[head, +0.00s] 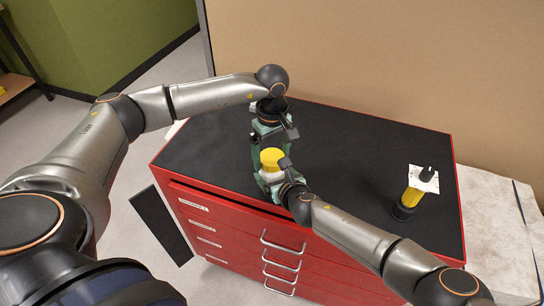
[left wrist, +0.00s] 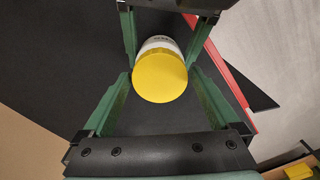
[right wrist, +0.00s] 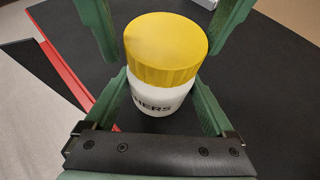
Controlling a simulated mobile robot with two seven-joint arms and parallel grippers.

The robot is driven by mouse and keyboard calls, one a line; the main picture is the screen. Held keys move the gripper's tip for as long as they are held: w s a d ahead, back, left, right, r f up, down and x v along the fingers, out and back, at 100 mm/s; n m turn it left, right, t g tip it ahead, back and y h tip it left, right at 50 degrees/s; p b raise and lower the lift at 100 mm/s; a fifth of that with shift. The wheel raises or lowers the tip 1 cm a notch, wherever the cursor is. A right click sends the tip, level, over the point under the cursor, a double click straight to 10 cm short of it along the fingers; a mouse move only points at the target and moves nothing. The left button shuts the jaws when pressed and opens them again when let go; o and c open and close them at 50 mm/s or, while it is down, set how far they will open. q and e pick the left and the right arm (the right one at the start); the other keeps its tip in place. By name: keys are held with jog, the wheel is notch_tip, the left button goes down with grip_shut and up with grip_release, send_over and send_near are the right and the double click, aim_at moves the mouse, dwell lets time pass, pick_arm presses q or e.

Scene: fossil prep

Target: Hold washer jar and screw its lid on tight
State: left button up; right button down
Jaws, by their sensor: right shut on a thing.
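The washer jar is white with dark lettering (right wrist: 160,96) and stands upright near the front edge of the black cabinet top. Its yellow lid (head: 271,157) sits on its mouth; the lid also shows in the left wrist view (left wrist: 160,77) and the right wrist view (right wrist: 165,45). I cannot tell how tightly it is threaded. My right gripper (right wrist: 162,80) is shut on the jar's white body, below the lid. My left gripper (head: 270,147) reaches in from the far side, its fingers apart on either side of the lid, with small gaps visible in the right wrist view.
The red drawer cabinet (head: 225,225) has a black top (head: 350,150), mostly clear behind and right of the jar. A beige wall stands behind.

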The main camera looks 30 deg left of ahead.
aim_at(272, 157)
pick_arm(q)
notch_tip(272, 157, up, 7)
dwell(0.7)
dwell(0.4)
pick_arm(e)
grip_release()
jog(key=v, duration=1.2)
dwell(0.4)
jog(key=shift+s, duration=0.15)
